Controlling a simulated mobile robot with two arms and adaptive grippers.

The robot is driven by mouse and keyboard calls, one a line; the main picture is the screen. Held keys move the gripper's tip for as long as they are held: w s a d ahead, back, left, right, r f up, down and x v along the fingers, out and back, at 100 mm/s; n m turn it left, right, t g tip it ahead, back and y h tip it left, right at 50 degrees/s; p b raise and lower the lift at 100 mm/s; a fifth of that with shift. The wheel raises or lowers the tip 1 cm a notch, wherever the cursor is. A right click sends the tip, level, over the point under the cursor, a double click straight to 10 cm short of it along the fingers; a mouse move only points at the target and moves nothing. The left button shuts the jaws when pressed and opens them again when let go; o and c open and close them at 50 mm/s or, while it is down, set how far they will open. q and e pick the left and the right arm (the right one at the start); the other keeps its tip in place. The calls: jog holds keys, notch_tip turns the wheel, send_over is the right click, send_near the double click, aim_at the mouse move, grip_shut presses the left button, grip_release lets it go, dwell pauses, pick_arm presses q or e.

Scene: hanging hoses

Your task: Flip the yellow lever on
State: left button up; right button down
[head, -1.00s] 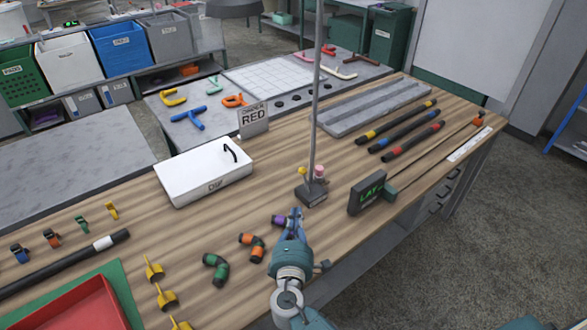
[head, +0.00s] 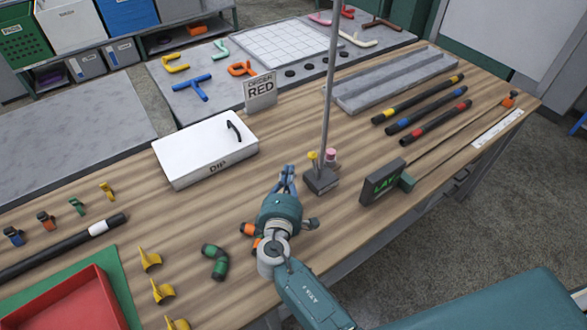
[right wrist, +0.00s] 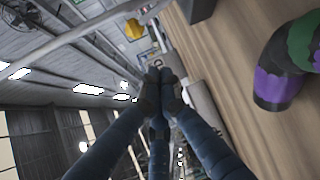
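The yellow lever (head: 313,156) is a small yellow-tipped stick on the dark base (head: 320,181) of a thin upright post, beside a pink knob (head: 331,154). In the right wrist view a yellow knob (right wrist: 134,29) shows beyond the fingertips, a little up and left. My right gripper (head: 286,171) is just left of the base, fingers pointing away from me, apart from the lever. In the right wrist view its fingers (right wrist: 161,77) meet at the tips with nothing between them. My left gripper is not in view.
A dark LAY sign box (head: 383,182) stands right of the post. A white DIP box (head: 205,152) and an ORDER RED sign (head: 260,91) stand to the left and behind. Wood between them is clear.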

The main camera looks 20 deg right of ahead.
jog(key=b+x, duration=0.1)
jog(key=x, duration=0.4)
jog(key=shift+w+d, duration=0.1)
jog(key=shift+w, duration=0.2)
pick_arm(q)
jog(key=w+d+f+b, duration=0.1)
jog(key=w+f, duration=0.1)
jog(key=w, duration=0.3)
pick_arm(e)
jog(key=x, duration=0.3)
jog(key=shift+f, duration=0.1)
pick_arm(q)
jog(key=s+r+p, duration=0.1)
jog(key=p, duration=0.1)
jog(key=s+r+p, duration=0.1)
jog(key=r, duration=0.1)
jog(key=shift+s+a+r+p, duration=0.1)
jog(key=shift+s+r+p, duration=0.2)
jog(key=shift+p, duration=0.05)
pick_arm(e)
jog(key=s+d, duration=0.1)
jog(key=s+d+r, duration=0.1)
jog(key=s, duration=0.1)
jog(key=shift+s, duration=0.25)
